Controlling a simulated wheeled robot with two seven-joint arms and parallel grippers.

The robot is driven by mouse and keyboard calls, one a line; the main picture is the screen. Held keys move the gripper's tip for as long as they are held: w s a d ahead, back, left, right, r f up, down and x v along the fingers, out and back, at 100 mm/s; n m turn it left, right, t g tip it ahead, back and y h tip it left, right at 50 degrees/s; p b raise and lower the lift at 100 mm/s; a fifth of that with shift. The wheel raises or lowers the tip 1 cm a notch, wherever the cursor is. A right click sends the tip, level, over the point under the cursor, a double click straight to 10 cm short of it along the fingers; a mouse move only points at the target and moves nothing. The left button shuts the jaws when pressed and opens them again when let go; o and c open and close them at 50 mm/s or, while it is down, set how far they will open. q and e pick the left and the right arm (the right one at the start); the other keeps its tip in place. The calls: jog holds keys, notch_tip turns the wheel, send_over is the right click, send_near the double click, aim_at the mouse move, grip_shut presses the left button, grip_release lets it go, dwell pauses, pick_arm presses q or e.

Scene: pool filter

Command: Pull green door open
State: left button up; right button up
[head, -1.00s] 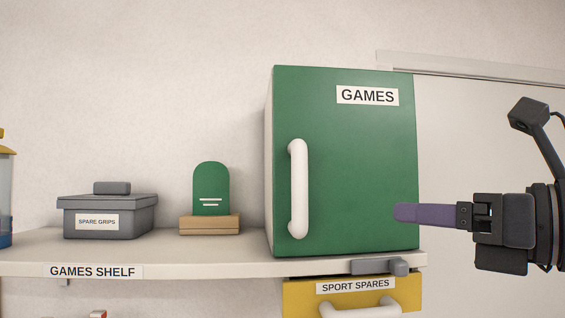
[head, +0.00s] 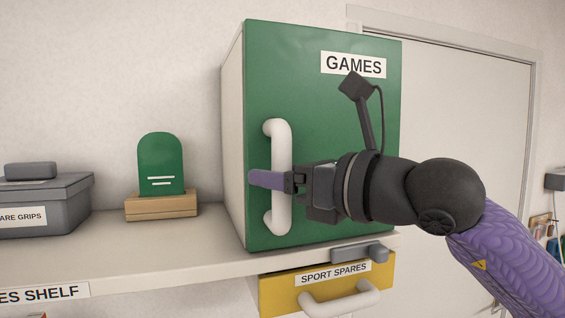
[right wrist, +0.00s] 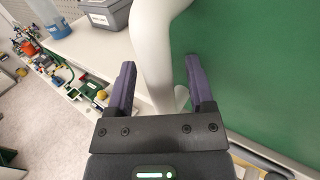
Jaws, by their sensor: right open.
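The green door (head: 335,110) labelled GAMES is shut on its white cabinet, which stands on the shelf. Its white vertical handle (head: 278,215) is near the door's left edge. My right gripper (head: 268,179) is at the handle's middle height, its purple fingers reaching across it. In the right wrist view the green door (right wrist: 265,70) is on the right. The white handle (right wrist: 152,50) passes between the two spread fingers of my right gripper (right wrist: 160,85), which is open and not clamped on it. My left gripper is not in view.
The shelf (head: 150,247) carries a green plaque on a wooden base (head: 160,185) and a grey SPARE GRIPS box (head: 50,207) to the left. A yellow SPORT SPARES drawer (head: 290,285) with a white handle hangs below the cabinet.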

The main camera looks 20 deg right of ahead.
grip_shut()
dwell(1.4)
